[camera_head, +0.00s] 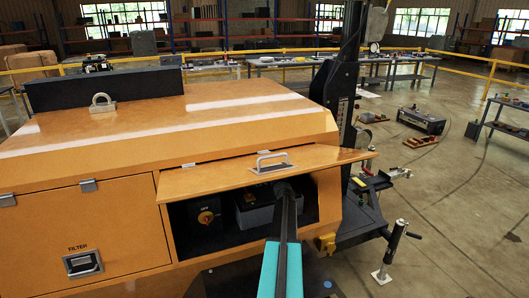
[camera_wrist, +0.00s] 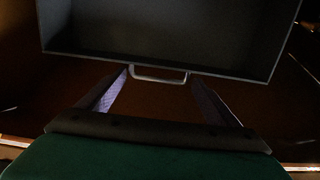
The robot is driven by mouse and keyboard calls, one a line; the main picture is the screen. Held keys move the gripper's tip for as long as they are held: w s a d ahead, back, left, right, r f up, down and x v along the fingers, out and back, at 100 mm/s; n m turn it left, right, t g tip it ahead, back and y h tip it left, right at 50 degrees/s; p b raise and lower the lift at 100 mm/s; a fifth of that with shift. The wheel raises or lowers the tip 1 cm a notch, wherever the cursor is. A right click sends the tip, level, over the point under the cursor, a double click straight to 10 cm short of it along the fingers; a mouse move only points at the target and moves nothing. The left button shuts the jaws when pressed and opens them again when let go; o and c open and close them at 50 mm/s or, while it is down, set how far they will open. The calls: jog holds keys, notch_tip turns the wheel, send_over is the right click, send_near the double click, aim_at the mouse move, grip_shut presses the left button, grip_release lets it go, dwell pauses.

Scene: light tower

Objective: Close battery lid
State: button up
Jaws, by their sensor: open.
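The orange battery lid (camera_head: 250,172) is raised on its top hinges and tilts outward over an open compartment (camera_head: 180,215) in the housing. It carries a metal handle (camera_head: 272,163). My arm reaches up from the bottom of the head view, and my gripper (camera_head: 283,187) is at the opening, just below the lid's front edge. In the wrist view my gripper (camera_wrist: 159,82) is open, its two fingers apart. A pale handle (camera_wrist: 159,75) shows between the fingertips, at the edge of a dark, rimmed panel (camera_wrist: 160,30). I cannot tell whether the fingers touch anything.
Inside the compartment are a red and yellow switch (camera_head: 206,217) and a grey box (camera_head: 255,213), partly hidden by my arm. A closed filter door (camera_head: 82,235) is at the left. A dark mast (camera_head: 340,110) and a jack stand (camera_head: 393,250) are at the right.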

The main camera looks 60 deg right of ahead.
jog(key=shift+a, duration=0.1)
jog(key=c, duration=1.2)
jog(key=shift+c, duration=0.2)
